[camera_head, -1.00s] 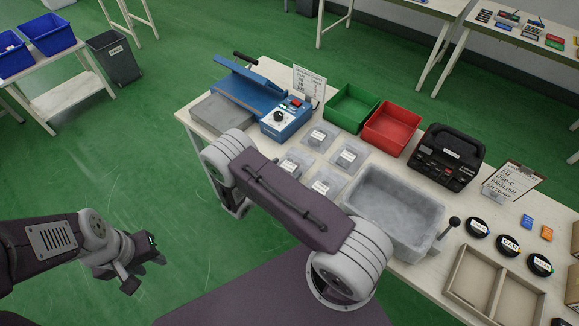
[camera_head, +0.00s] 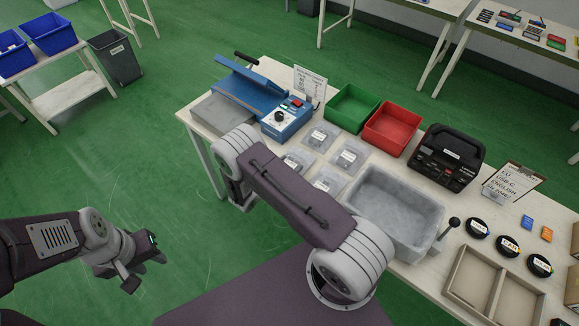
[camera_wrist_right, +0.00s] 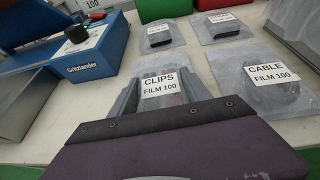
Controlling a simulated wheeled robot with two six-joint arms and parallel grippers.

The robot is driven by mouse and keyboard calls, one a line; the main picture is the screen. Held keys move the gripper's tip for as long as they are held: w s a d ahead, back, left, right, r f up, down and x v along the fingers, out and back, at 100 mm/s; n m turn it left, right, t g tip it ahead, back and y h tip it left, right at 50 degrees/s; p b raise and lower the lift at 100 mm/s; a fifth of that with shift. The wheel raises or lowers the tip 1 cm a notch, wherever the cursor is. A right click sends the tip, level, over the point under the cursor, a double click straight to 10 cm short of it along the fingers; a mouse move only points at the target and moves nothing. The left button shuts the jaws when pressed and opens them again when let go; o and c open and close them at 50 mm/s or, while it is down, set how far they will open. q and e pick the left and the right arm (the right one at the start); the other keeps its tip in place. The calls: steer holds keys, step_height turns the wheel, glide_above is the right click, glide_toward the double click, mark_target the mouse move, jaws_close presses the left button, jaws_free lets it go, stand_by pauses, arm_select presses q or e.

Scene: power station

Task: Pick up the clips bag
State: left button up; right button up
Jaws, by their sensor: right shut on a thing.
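The clips bag (camera_wrist_right: 165,88) is a clear pouch with a white "CLIPS FILM 100" label, seen in the right wrist view. It lies between the grey fingers of my right gripper (camera_wrist_right: 168,84), which is shut on it. Whether the bag is clear of the table cannot be told. In the head view my right arm hides this gripper. The clips bag (camera_head: 297,160) shows there partly behind the arm. My left gripper (camera_head: 146,268) is open and empty over the floor at the left, away from the table.
The cable bag (camera_wrist_right: 268,80) lies close to the right of the clips bag, with two more bags behind. The blue sealer (camera_head: 285,120) stands to the left. A grey tub (camera_head: 395,215), green bin (camera_head: 352,107) and red bin (camera_head: 392,128) stand nearby on the table.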

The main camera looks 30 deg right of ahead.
mark_target(289, 160)
step_height(289, 160, up, 3)
steer(key=shift+r, duration=0.1)
steer(key=s+d+r, duration=0.4)
steer(key=s+r, duration=0.3)
steer(key=s, duration=0.3)
steer(key=shift+s+d, duration=0.25)
steer(key=shift+s, duration=0.15)
